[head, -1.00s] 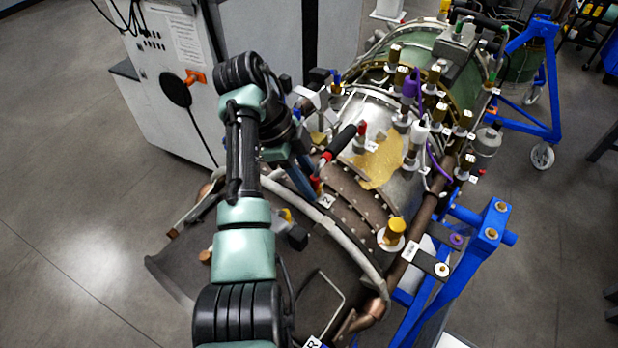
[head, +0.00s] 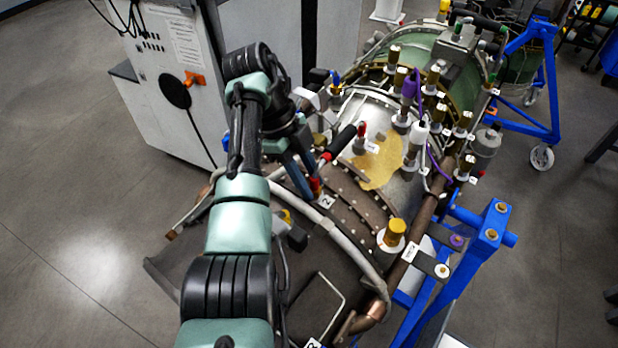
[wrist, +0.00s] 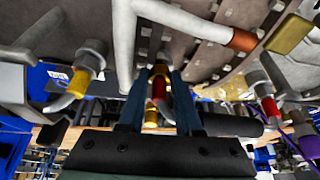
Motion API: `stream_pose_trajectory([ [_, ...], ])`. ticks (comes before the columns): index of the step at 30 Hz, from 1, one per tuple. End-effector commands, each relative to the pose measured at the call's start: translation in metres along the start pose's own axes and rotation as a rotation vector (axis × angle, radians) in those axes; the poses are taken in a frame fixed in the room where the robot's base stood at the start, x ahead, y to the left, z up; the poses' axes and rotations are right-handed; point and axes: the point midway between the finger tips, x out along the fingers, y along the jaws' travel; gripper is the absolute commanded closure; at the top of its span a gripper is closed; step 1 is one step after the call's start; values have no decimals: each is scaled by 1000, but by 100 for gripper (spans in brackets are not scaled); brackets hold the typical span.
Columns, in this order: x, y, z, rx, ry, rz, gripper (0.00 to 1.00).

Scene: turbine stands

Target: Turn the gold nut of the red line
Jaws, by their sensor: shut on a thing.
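In the wrist view the two blue fingers of my gripper (wrist: 159,74) close from both sides on the gold nut (wrist: 160,69) of the red line. A red band (wrist: 159,88) sits next to the nut, between the fingers. In the head view my gripper (head: 311,190) reaches down to the casing near the "2" label, with a bit of red (head: 316,184) at its tips. The nut itself is hidden there behind the fingers and wrist.
In the wrist view, another gold fitting (wrist: 78,83) stands at left and a red-banded fitting (wrist: 269,104) at right. In the head view, a black handle (head: 343,138) lies close to my fingers. A large gold-capped fitting (head: 395,232) and a blue stand (head: 470,262) are at right.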

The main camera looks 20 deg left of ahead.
Motion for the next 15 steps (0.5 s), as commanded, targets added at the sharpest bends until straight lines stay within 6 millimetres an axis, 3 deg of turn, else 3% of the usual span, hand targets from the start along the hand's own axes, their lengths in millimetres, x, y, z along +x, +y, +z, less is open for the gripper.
stream_pose_trajectory([
  [1,-1,0,-1,2,0,-1,100],
  [2,-1,0,-1,2,0,-1,63],
  [3,-1,0,-1,2,0,-1,56],
  [15,-8,0,-1,0,-1,-2,54],
])
